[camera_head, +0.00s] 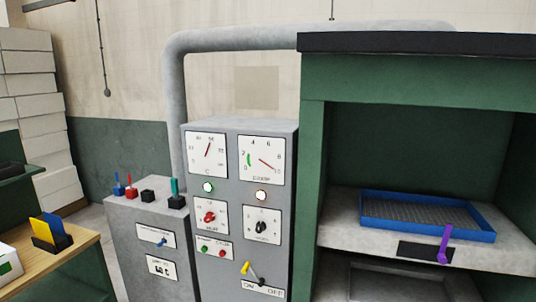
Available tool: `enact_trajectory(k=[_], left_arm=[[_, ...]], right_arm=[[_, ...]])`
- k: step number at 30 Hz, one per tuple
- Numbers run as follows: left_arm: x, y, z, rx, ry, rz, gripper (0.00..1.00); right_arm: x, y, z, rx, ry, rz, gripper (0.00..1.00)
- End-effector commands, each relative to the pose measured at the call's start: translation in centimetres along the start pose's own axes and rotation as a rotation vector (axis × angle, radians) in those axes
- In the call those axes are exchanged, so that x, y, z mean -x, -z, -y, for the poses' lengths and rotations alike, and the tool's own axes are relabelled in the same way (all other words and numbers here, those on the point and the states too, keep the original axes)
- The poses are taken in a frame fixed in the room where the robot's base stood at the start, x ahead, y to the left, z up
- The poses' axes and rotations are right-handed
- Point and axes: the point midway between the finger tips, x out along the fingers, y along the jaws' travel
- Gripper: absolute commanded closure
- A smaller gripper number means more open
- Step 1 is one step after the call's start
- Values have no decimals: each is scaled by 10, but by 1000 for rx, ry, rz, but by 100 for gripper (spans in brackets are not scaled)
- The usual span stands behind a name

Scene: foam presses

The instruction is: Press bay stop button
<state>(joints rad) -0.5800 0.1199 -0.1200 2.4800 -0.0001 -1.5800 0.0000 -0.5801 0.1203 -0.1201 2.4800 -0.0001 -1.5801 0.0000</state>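A grey control cabinet (239,274) stands in the middle of the view. Low on its front, a small white plate carries a green button (204,249) and a red button (222,254); the lettering on the plate is too small to read. Which of these is the bay stop button cannot be told from the lettering. Neither of my grippers is in view, and nothing touches the buttons.
Above the buttons are two dials, two lamps, a red knob (209,217) and a black knob (261,227); below is a yellow-tipped lever (245,267). A lower grey box (126,221) adjoins left. The green press (312,170) with a blue tray (374,231) stands right.

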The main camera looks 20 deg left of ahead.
Motion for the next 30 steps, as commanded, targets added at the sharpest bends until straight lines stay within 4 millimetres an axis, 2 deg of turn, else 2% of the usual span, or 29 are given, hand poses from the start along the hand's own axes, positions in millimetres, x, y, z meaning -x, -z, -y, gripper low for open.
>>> enact_trajectory(k=[2,12,30], left_arm=[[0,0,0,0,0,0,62],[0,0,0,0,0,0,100],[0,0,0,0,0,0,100]], right_arm=[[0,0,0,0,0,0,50],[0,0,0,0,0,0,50],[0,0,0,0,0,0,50]])
